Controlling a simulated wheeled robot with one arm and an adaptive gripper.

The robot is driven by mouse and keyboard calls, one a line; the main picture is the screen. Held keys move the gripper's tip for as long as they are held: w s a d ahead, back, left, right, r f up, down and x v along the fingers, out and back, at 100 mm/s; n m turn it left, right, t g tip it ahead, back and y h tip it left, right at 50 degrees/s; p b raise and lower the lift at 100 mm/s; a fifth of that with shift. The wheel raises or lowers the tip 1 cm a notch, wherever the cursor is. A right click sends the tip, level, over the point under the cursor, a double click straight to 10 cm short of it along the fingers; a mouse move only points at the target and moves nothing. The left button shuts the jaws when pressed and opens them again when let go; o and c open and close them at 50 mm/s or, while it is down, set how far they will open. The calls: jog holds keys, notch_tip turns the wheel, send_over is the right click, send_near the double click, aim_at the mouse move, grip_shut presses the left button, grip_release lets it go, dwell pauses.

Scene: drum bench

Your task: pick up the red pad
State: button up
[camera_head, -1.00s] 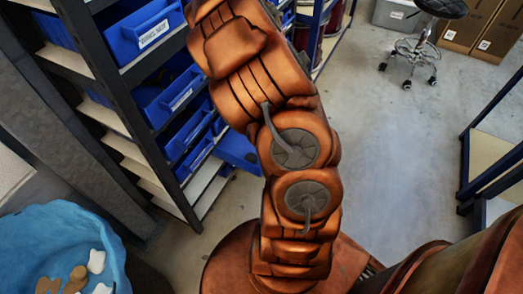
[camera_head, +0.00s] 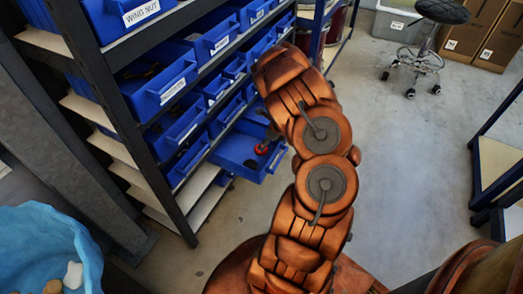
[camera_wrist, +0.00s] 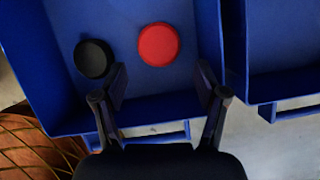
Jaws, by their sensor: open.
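The red pad (camera_wrist: 159,45) is a round disc lying on the floor of a blue drawer bin (camera_wrist: 180,92). A black round pad (camera_wrist: 93,59) lies to its left in the same bin. My gripper (camera_wrist: 168,80) is open and empty over the front part of the bin, with the red pad ahead of and between its fingers in the picture. In the head view the red pad (camera_head: 262,149) shows small inside the pulled-out bin (camera_head: 238,152), and my arm hides part of that area.
Another blue bin (camera_wrist: 278,60) sits close on the right in the wrist view. The dark rack (camera_head: 95,75) holds several labelled blue bins. A blue tub (camera_head: 45,245), a stool (camera_head: 425,45) and boxes (camera_head: 480,30) stand around.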

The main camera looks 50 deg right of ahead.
jog(key=shift+b+x, duration=0.65)
jog(key=shift+x, duration=2.1)
jog(key=shift+a, duration=0.1)
jog(key=c, duration=0.9)
jog(key=shift+r, duration=0.1)
